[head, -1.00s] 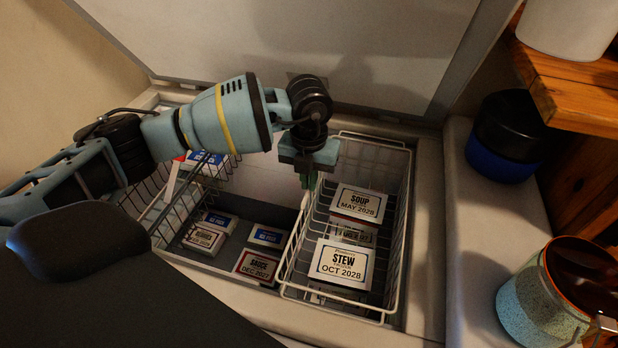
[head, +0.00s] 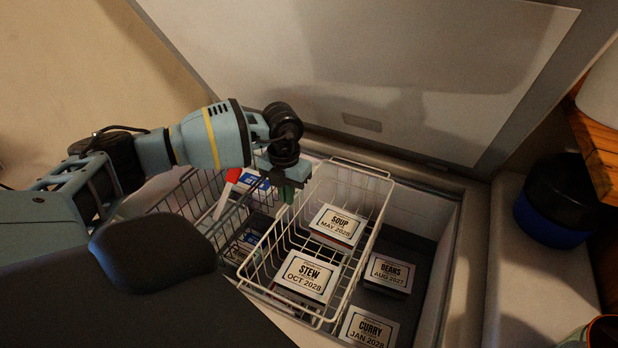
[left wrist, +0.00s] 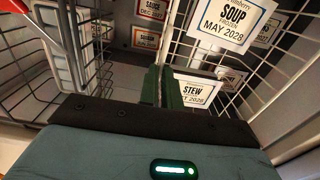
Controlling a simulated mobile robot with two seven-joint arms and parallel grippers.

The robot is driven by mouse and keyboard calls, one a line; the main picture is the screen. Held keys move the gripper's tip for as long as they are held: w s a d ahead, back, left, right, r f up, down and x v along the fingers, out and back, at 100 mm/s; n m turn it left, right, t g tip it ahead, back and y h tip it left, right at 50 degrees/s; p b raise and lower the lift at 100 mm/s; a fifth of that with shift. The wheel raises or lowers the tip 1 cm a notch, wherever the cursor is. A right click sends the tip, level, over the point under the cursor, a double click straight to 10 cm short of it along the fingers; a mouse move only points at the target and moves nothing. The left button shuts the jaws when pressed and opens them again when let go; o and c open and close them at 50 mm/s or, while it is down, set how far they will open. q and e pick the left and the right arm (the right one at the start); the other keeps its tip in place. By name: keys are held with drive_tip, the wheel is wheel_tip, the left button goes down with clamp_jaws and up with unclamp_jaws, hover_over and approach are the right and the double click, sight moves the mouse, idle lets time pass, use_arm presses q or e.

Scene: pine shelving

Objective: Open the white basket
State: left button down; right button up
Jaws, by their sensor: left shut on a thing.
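The white basket (head: 345,188) is a wire basket set in the upper part of an open chest freezer. It holds boxes labelled SOUP (head: 338,226) and STEW (head: 306,277), both also visible in the left wrist view. My left gripper (head: 288,192) reaches in from the left and is shut on the basket's left rim. In the left wrist view its green fingers (left wrist: 161,88) are close together, and the rim between them is mostly hidden. My right gripper is not in view.
A dark wire basket (head: 186,198) hangs at the freezer's left, with a red-capped item (head: 228,190). BEANS (head: 390,272) and CURRY (head: 368,328) boxes lie lower, right of the white basket. The raised lid (head: 370,70) stands behind. A blue-black container (head: 556,202) sits at right.

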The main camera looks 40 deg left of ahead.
use_arm(q)
drive_tip(key=shift+s+a, duration=0.25)
drive_tip(key=shift+a, duration=0.55)
drive_tip(key=shift+s+a, duration=0.2)
drive_tip(key=shift+a, duration=0.55)
drive_tip(key=c, duration=1.6)
unclamp_jaws()
wheel_tip(320, 180, up, 8)
drive_tip(key=shift+f, duration=0.2)
